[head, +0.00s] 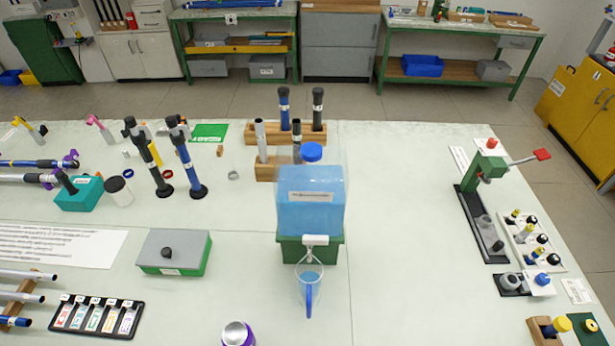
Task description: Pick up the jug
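The jug (309,284) is a small clear vessel with a blue handle, in the lower middle of the head view. Its handle points toward the near side. It stands on the pale bench directly under the white tap (314,241) of a blue water container (310,205) with a blue cap. The container rests on a green stand (290,250). I cannot tell whether the jug holds any liquid. Neither of my grippers shows in this view.
A green box with a grey lid (173,250) lies left of the jug, and a purple-rimmed round item (238,333) sits at the near edge. Wooden rod racks (262,134) stand behind the container. A green lever press (480,185) stands at right. The bench (400,260) right of the jug is clear.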

